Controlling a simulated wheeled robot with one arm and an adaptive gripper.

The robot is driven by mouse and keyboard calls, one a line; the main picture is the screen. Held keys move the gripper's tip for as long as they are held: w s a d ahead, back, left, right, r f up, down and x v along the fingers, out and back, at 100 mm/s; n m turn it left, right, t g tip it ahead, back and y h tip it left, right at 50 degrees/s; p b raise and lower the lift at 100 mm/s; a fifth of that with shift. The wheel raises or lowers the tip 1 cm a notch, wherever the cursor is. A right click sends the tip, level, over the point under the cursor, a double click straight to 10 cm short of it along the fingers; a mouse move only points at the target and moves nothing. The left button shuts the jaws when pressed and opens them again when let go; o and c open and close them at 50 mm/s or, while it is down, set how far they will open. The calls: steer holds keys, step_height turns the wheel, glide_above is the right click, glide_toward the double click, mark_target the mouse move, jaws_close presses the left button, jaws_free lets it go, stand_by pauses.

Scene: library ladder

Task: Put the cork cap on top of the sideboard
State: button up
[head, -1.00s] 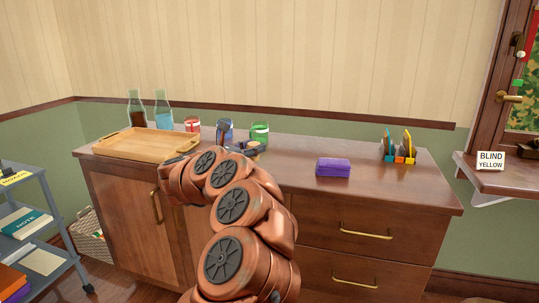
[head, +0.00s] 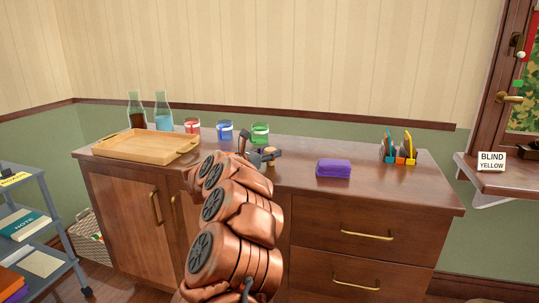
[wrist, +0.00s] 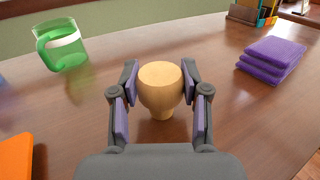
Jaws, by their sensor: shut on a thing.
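The cork cap (wrist: 160,88) is a pale tan, rounded piece with a flat wide top and a narrower lower end. It sits upright between the two finger pads of my gripper (wrist: 160,92), which is shut on it. In the head view my gripper (head: 262,155) is over the sideboard top (head: 300,180), with the tan cap (head: 271,163) partly showing beside the fingers. The cap is at or just above the brown wooden surface; I cannot tell whether it touches.
A green mug (head: 260,133), a blue mug (head: 225,131) and a red one (head: 192,126) stand behind. A purple stack (head: 333,168) is to the right, an organizer (head: 398,155) beyond it. A wooden tray (head: 146,145) and bottles (head: 163,112) are left. The front right top is clear.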

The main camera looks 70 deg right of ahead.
steer(key=shift+f, duration=0.2)
steer(key=o, duration=0.9)
steer(key=shift+o, duration=0.2)
steer(key=shift+r, duration=0.15)
steer(key=shift+r, duration=0.15)
steer(key=v, duration=1.2)
steer(key=shift+p, duration=0.35)
